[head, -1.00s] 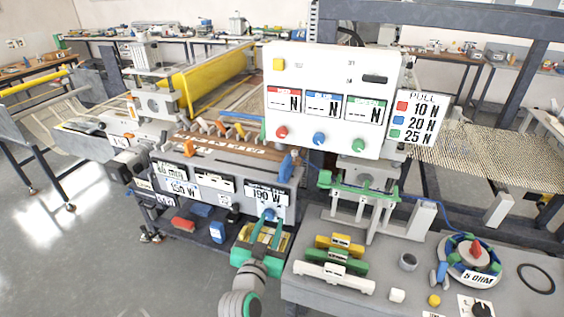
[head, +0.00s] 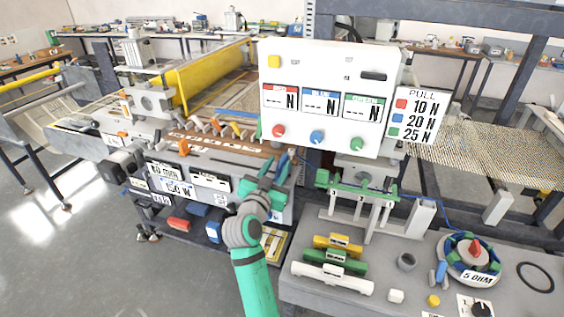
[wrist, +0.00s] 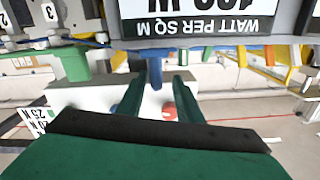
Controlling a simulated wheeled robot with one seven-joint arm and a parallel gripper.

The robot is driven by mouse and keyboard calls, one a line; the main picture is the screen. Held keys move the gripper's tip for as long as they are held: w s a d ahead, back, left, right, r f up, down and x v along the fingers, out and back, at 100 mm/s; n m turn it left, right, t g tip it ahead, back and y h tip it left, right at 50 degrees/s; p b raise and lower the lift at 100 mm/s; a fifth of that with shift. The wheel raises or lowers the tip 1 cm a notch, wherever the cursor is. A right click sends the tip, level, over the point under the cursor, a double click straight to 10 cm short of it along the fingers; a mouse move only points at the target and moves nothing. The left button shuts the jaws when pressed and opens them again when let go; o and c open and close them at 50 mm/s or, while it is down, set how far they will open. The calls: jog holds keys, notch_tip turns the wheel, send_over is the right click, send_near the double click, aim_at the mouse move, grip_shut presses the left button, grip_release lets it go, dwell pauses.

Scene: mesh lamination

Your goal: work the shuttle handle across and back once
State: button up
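A blue handle (head: 284,157) stands at the right end of the brown lettered strip (head: 210,139) on the machine front. I take it for the shuttle handle, but no readable label confirms this. My gripper (head: 277,172) is raised in front of it, its green fingers pointing up toward it and partly covering it. In the wrist view, the two fingers (wrist: 156,98) are apart. A blue peg (wrist: 155,74), apparently this handle, shows in the gap beyond their tips. Nothing is seen gripped, and contact cannot be told.
The white display panel (head: 325,98) stands close to the right of my gripper. Several coloured pegs (head: 215,124) line the strip to the left. The grey bench (head: 385,295) at lower right holds green, yellow and white blocks and a dial.

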jog(key=shift+d+x, duration=0.25)
jog(key=shift+x, duration=1.25)
jog(key=shift+s, duration=0.1)
grip_shut()
jog(key=shift+a, duration=0.1)
